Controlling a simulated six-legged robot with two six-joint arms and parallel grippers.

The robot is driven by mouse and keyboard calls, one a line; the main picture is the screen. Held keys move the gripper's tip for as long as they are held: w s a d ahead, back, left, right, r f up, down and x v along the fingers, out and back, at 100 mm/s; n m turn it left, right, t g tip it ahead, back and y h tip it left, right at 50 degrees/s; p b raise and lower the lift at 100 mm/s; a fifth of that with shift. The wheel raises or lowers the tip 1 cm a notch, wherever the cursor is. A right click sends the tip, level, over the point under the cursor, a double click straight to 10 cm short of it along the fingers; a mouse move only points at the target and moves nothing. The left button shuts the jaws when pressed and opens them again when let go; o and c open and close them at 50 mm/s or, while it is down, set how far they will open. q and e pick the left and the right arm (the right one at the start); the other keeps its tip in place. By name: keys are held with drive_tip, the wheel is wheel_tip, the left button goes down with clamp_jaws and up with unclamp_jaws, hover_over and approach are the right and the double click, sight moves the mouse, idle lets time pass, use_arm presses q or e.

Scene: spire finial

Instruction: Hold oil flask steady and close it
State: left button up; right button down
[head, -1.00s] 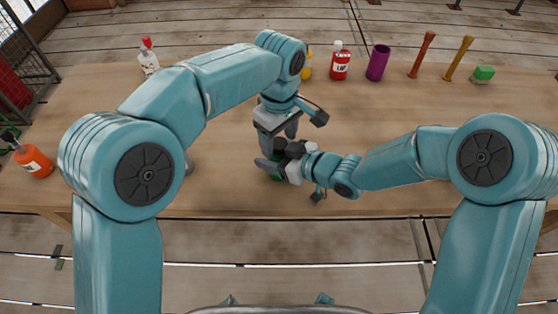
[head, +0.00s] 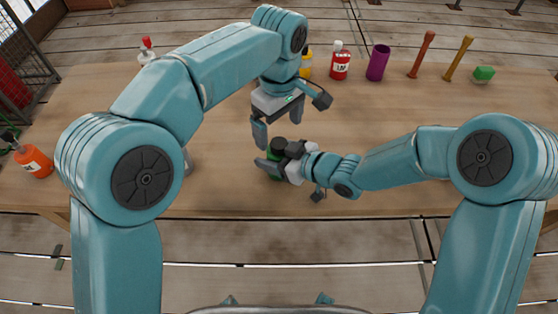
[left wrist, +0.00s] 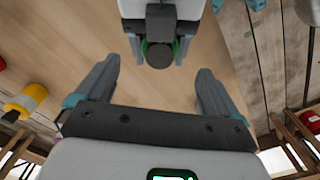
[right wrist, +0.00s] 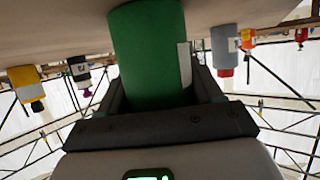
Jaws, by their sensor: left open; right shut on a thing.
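The oil flask is a green cylinder (right wrist: 150,50), upright near the table's front edge in the head view. A dark round cap (head: 280,144) sits on its top; how tightly cannot be told. The cap also shows from above in the left wrist view (left wrist: 159,55), with a green rim around it. My right gripper (head: 278,163) is shut around the flask's body from the right side. My left gripper (head: 278,127) is open and empty, pointing down above the cap, with its fingers apart and clear of it.
An orange bottle (head: 33,160) stands at the table's left. Along the back stand a yellow bottle (head: 306,66), a red bottle (head: 340,64), a purple cup (head: 378,63), two rods and a green block (head: 484,74). The table's middle right is clear.

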use_arm(q)
wheel_tip(320, 180, up, 12)
idle(0.5)
drive_tip(key=shift+f, duration=0.1)
use_arm(e)
drive_tip(key=shift+c, duration=0.5)
unclamp_jaws()
use_arm(q)
drive_tip(key=shift+r+p, duration=0.9)
drive_tip(key=shift+p, duration=0.05)
use_arm(e)
drive_tip(key=v, duration=1.6)
drive_tip(key=shift+d, duration=0.2)
drive_tip(key=shift+s+f, duration=0.1)
